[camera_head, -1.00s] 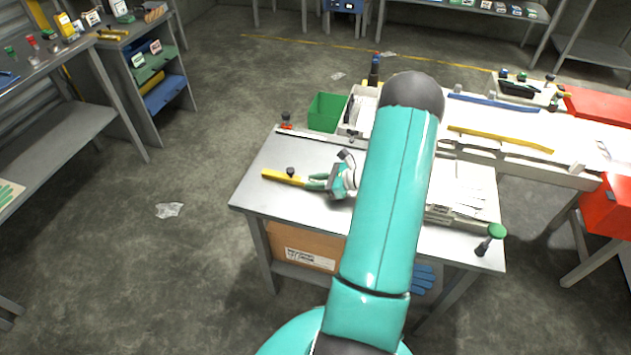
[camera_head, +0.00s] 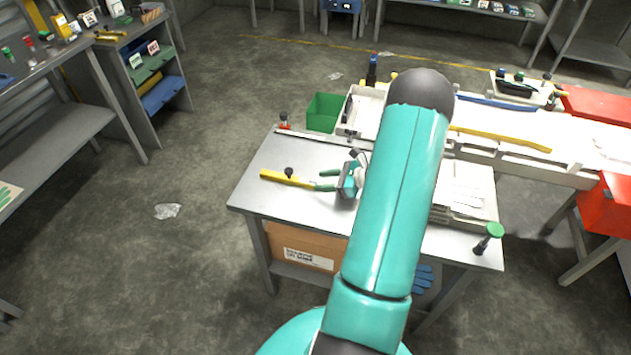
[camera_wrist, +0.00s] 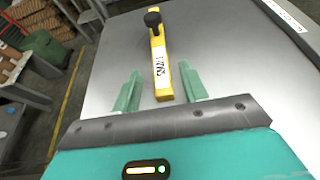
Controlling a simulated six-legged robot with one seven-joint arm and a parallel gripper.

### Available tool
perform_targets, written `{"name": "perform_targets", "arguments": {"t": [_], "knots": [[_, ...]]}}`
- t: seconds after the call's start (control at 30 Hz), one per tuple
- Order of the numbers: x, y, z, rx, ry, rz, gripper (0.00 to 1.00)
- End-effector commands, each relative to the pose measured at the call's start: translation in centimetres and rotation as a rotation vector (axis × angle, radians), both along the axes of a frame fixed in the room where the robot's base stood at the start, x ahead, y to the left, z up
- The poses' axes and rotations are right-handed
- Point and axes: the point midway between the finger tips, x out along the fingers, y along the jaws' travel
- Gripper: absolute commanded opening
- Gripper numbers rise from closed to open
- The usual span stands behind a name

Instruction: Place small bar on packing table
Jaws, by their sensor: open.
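The small bar (camera_head: 287,179) is yellow with a black knob and a white label. It lies on the left part of the grey metal packing table (camera_head: 262,205). In the wrist view the bar (camera_wrist: 159,62) points away from me, knob at the far end, its near end between my fingers. My gripper (camera_wrist: 158,82) is open, with one green finger on each side of the bar and a gap on both sides. In the head view my gripper (camera_head: 327,181) is at the bar's right end, and my own arm hides part of the table.
A longer yellow bar (camera_head: 500,139) lies on the white bench behind. A green bin (camera_head: 325,112) stands behind the table. A green-topped knob tool (camera_head: 489,238) and papers (camera_head: 465,188) are on the table's right side. The table's front left is clear.

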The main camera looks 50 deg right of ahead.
Motion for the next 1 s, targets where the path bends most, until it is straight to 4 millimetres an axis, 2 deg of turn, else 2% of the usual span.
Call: {"name": "perform_targets", "arguments": {"t": [0.1, 0.3, 0.5, 0.7, 0.77, 0.87, 0.97, 1.0], "knots": [[-2.3, -1.3, 1.1, -0.002, 0.0, -0.004, 0.43], [-5.3, -2.8, 2.5, -0.001, -0.001, -0.001, 0.43], [-6.6, -3.4, 3.1, 0.0, -0.001, 0.0, 0.43], [-6.5, -3.2, 3.3, -0.006, 0.0, 0.01, 0.43], [-6.0, -2.7, 3.8, -0.022, 0.002, 0.034, 0.43], [-4.6, -0.7, 5.7, -0.085, 0.008, 0.122, 0.43], [-2.6, 3.0, 8.8, -0.197, 0.016, 0.278, 0.43], [-1.9, 4.8, 10.0, -0.249, 0.019, 0.352, 0.43]]}}
